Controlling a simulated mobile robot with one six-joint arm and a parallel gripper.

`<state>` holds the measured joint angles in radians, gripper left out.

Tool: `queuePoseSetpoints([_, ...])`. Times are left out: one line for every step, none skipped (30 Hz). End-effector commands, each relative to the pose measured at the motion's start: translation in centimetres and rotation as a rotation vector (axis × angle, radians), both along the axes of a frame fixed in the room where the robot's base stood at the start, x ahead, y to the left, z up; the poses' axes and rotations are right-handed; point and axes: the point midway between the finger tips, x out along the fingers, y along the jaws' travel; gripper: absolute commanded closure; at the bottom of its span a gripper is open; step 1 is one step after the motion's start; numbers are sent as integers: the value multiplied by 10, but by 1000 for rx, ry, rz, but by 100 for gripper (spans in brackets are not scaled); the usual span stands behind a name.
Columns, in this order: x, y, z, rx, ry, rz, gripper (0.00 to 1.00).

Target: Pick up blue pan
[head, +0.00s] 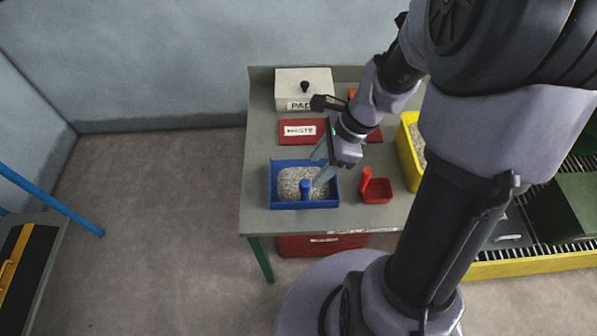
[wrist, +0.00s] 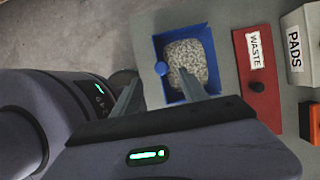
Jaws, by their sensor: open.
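The blue pan (head: 274,195) is an open square tray on the grey-green table, filled with pale grains. A blue upright handle (head: 305,189) stands at its front side. The pan also shows in the wrist view (wrist: 202,34), with the round blue handle top (wrist: 161,68) at its left edge. My gripper (head: 320,176) is open over the pan's right part, its two fingers apart. In the wrist view the fingertips (wrist: 160,80) show near the pan, on either side of the handle's lower right. I cannot tell how high they are above the pan.
A small red pan (head: 376,190) with a red handle stands to the right. A yellow tray (head: 408,158) is beyond it. A red WASTE lid (head: 290,138) and a white PADS box (head: 303,82) are behind. The table's front edge is near the blue pan.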

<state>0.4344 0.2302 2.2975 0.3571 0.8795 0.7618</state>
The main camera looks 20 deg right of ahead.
Motion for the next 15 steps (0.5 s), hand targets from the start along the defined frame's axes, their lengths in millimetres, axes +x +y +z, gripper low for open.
queuePoseSetpoints([1,6,-22,1,2,4,49])
queuePoseSetpoints([2,9,-31,1,3,3,49])
queuePoseSetpoints([3,13,-40,1,2,4,49])
queuePoseSetpoints([5,16,-47,1,2,4,49])
queuePoseSetpoints([5,18,-52,1,2,4,49])
queuePoseSetpoints([6,21,-58,0,1,4,49])
queuePoseSetpoints([7,22,-61,0,-1,4,49])
queuePoseSetpoints([7,24,-63,0,-1,4,49])
queuePoseSetpoints([8,25,-65,0,-1,3,49])
queuePoseSetpoints([8,25,-67,0,-1,3,49])
queuePoseSetpoints([9,26,-69,-1,-2,2,49])
queuePoseSetpoints([9,27,-73,-2,-2,3,49])
queuePoseSetpoints([10,27,-78,-1,-1,4,49])
queuePoseSetpoints([10,28,-84,-1,0,4,49])
queuePoseSetpoints([11,30,-93,0,0,4,49])
